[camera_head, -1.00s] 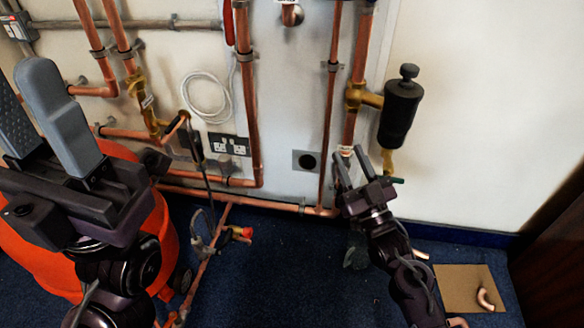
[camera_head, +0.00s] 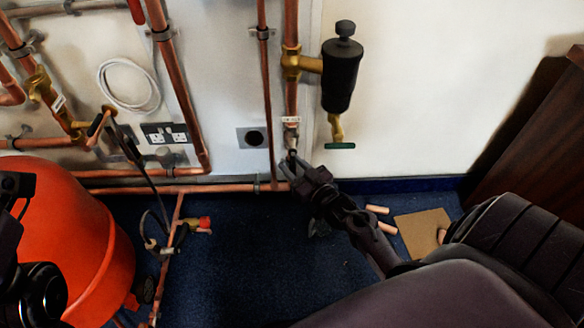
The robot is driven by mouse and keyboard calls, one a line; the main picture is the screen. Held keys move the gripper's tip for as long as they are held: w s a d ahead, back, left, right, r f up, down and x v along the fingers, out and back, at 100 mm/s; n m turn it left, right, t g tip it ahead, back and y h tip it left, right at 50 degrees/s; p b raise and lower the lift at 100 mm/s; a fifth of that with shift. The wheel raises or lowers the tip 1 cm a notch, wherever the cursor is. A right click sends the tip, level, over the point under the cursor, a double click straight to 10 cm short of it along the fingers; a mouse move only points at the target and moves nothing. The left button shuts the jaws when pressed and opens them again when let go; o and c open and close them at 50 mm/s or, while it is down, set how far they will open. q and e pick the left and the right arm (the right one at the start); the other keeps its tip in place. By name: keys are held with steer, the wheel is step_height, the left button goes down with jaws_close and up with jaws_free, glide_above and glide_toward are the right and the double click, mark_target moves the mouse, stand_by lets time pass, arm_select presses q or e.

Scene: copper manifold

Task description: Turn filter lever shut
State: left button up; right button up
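The black filter (camera_head: 340,75) hangs on the white wall, joined by a brass fitting (camera_head: 307,64) to a vertical copper pipe. Below it is a short brass valve (camera_head: 336,126) with a green lever (camera_head: 340,146), which lies level in the picture. My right gripper (camera_head: 288,164) is left of and below the lever, apart from it, in front of the foot of the copper pipe. Its fingers look parted, with nothing seen between them. My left gripper's fingers are out of view; only dark parts of my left arm show at the left edge.
Copper pipes (camera_head: 180,90) run up the wall and along its foot. A red vessel (camera_head: 70,235) stands at left. A cardboard piece (camera_head: 422,231) and short copper pieces (camera_head: 378,210) lie on the blue carpet. A dark wooden piece (camera_head: 530,135) stands at right. Wall space right of the filter is clear.

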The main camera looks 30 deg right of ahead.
steer(key=shift+w, duration=0.15)
jaws_close()
stand_by(0.4)
